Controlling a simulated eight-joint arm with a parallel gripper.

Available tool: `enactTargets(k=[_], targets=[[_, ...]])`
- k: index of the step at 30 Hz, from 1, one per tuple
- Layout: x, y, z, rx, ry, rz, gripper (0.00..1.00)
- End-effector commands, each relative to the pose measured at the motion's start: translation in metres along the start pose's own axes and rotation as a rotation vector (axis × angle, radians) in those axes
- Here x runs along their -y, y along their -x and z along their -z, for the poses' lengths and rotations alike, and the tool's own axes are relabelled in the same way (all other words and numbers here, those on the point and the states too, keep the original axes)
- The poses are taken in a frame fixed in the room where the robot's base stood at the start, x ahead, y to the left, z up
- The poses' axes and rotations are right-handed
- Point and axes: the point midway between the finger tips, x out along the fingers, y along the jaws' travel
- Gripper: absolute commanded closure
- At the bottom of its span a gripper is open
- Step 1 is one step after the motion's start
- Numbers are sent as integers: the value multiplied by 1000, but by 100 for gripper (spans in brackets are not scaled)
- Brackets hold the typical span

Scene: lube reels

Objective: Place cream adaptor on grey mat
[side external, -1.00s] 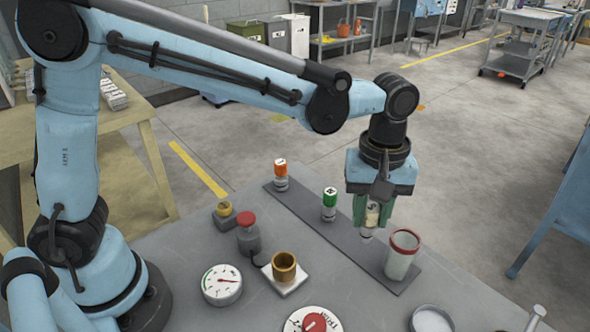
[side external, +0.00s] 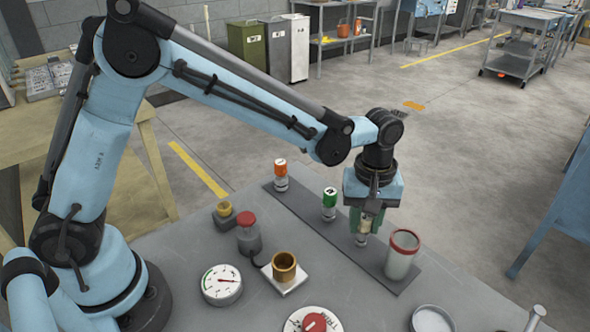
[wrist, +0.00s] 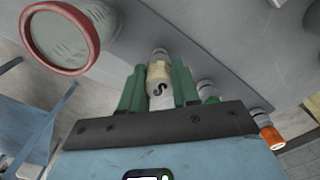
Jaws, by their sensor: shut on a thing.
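The cream adaptor (side external: 366,222) is between the green fingers of my gripper (side external: 365,229), which is shut on it. It is roughly upright, with a grey lower end showing below the fingers. In the wrist view, the cream adaptor (wrist: 158,72) shows a dark marking and sits between the two fingers (wrist: 158,82). The long dark grey mat (side external: 300,204) runs diagonally across the bench. The adaptor's lower end is over the mat, between the green-topped piece and the red-rimmed cup. I cannot tell whether it touches the mat.
A green-topped piece (side external: 330,204) and an orange-topped piece (side external: 281,175) stand on the mat to the left. The red-rimmed cup (side external: 401,256) stands close on the right. A brass cup (side external: 284,267), gauge (side external: 222,284) and red-topped piece (side external: 247,233) stand on the bench.

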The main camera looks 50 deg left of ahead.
Motion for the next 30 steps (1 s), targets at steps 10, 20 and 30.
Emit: enactTargets(k=[10,20,30], targets=[[0,-3,0,0,0,0,44],[0,0,0,0,0,0,44],[0,50,0,0,0,0,44]])
